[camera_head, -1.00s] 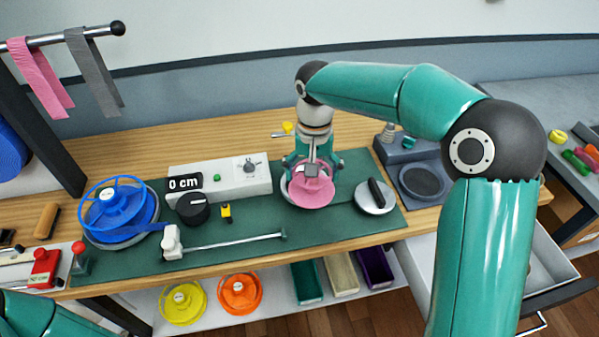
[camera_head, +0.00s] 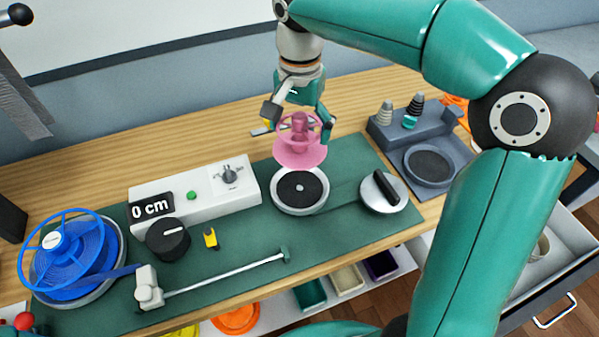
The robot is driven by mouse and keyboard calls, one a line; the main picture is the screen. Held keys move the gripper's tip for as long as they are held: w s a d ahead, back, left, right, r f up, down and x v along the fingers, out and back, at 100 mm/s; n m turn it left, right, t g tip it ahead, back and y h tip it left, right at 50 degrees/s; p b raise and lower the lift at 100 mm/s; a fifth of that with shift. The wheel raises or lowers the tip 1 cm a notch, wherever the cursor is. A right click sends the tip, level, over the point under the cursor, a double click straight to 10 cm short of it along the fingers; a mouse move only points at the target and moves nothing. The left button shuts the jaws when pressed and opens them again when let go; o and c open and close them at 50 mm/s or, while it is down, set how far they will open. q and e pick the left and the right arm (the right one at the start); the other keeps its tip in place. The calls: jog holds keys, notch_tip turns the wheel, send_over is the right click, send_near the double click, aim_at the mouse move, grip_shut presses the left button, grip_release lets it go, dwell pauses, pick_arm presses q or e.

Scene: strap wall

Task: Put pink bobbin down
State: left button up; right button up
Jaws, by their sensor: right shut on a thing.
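The pink bobbin (camera_head: 299,153) is in the air above a round grey holder with a black top (camera_head: 300,190) on the green mat. My right gripper (camera_head: 298,112) is shut on the pink bobbin from above, with its fingers around the upper part. A gap shows between the bobbin's lower flange and the holder. The left gripper is not in view.
A blue bobbin (camera_head: 75,255) sits on a round base at the left. A white box reading 0 cm (camera_head: 205,196), a black knob (camera_head: 167,239) and a grey disc with a black handle (camera_head: 382,192) are nearby. A grey stand with a round recess (camera_head: 430,165) is at the right.

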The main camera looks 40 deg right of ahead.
notch_tip(320, 180, down, 13)
jog(key=shift+f, duration=0.1)
jog(key=o, duration=0.9)
jog(key=shift+o, duration=0.2)
notch_tip(320, 180, up, 12)
jog(key=shift+r, duration=0.1)
dwell(0.5)
